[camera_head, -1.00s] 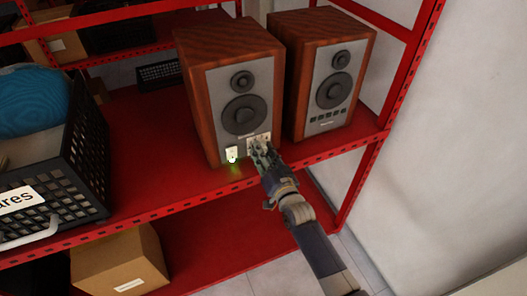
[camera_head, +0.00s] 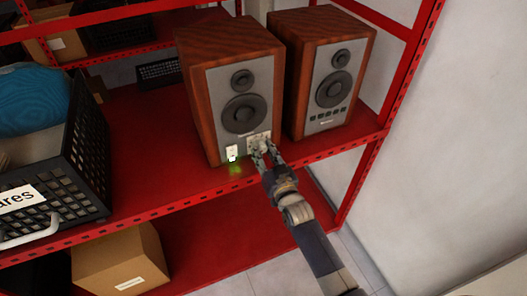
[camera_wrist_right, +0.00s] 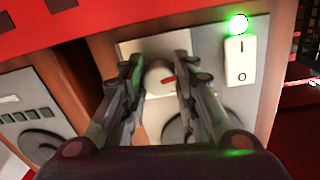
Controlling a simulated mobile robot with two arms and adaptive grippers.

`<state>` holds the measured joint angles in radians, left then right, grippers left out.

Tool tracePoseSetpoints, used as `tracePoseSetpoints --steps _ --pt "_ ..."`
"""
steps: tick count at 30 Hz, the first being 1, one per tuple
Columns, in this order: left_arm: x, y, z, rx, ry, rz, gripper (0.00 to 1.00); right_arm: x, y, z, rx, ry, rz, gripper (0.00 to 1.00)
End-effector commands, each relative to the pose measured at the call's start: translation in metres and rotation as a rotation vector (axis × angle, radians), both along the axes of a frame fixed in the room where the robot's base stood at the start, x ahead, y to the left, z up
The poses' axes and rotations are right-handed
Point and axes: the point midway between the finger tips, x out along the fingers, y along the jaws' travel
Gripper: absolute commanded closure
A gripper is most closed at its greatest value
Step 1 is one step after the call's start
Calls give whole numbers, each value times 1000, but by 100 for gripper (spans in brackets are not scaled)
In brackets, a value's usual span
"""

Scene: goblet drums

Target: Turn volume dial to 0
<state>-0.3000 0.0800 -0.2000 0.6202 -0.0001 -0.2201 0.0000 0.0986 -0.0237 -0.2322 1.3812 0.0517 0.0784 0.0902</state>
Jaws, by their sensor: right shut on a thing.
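The left wooden speaker (camera_head: 240,95) stands on the red shelf, its grey front facing me. Its volume dial (camera_wrist_right: 159,77) is a round pale knob with a red pointer mark, on a light plate low on the front. The fingers largely hide the dial in the head view. My left gripper is not in view.
A white switch (camera_wrist_right: 240,60) with a lit green lamp (camera_wrist_right: 238,24) sits beside the dial. A second speaker (camera_head: 331,75) stands at right. A black crate (camera_head: 88,150) is at left on the shelf (camera_head: 150,150); a cardboard box (camera_head: 120,262) is below.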

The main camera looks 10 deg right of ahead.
Motion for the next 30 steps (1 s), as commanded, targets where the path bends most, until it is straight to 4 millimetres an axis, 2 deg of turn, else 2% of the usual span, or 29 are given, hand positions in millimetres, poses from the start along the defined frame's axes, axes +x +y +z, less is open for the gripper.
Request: tracePoseSetpoints --steps 3,4,6,7,16,20,23,30 --pt "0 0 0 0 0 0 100 -1 0 -3 -1 6 1 97" --pt "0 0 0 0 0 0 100 -1 0 -3 -1 6 1 71" --pt "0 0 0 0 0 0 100 -1 0 -3 -1 6 1 55" --pt "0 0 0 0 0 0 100 -1 0 -3 -1 6 1 52" --pt "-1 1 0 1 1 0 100 -1 0 -1 1 2 0 52" --pt "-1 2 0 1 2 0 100 -6 -1 -2 0 3 0 52" --pt "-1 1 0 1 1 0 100 -18 -4 -2 0 4 1 52" --pt "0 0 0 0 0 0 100 -63 -15 -2 0 6 0 52"
